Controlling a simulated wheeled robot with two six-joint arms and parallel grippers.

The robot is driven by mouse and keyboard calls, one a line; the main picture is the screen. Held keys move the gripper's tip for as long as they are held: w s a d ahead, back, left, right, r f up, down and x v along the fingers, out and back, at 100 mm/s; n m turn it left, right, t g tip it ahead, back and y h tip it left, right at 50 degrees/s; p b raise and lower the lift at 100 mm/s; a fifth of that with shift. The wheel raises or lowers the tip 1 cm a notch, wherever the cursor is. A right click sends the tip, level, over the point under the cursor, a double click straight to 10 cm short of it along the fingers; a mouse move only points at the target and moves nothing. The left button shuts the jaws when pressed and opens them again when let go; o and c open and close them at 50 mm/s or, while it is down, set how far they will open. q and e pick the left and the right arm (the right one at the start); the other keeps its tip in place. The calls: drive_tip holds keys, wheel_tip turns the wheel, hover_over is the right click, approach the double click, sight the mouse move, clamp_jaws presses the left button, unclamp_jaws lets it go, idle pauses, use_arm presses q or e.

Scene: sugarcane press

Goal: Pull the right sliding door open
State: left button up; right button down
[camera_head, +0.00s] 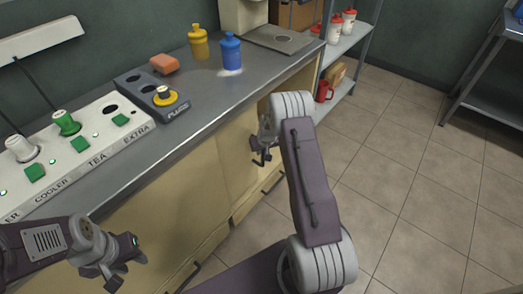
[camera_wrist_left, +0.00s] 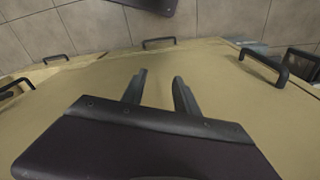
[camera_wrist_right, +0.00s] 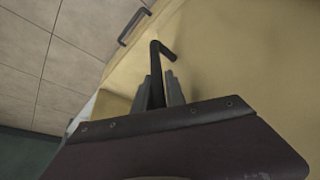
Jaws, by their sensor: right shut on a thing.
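The right sliding door (camera_head: 236,165) is a tan panel in the cabinet front below the grey counter. Its dark handle (camera_wrist_right: 165,50) stands out from the panel in the right wrist view. My right gripper (camera_wrist_right: 163,85) is shut on this handle, with the bar between its fingers. In the head view my right gripper (camera_head: 262,152) is at the cabinet front, partly hidden by my own arm. My left gripper (camera_head: 125,262) is open and empty in front of the cabinet at the lower left. In the left wrist view its fingers (camera_wrist_left: 158,88) are apart over tan panels.
A drawer handle (camera_head: 272,182) sits low on the cabinet, right of my right gripper. On the counter (camera_head: 190,100) stand a yellow bottle (camera_head: 198,42), a blue bottle (camera_head: 230,52) and a drink panel (camera_head: 75,150). A shelf (camera_head: 345,45) stands beyond; tiled floor (camera_head: 420,150) lies free at right.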

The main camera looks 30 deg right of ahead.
use_arm(q)
drive_tip(key=shift+s+a, duration=0.1)
drive_tip(key=shift+a, duration=0.2)
use_arm(e)
drive_tip(key=shift+s+a, duration=0.1)
drive_tip(key=shift+a, duration=0.15)
drive_tip(key=c, duration=1.4)
unclamp_jaws()
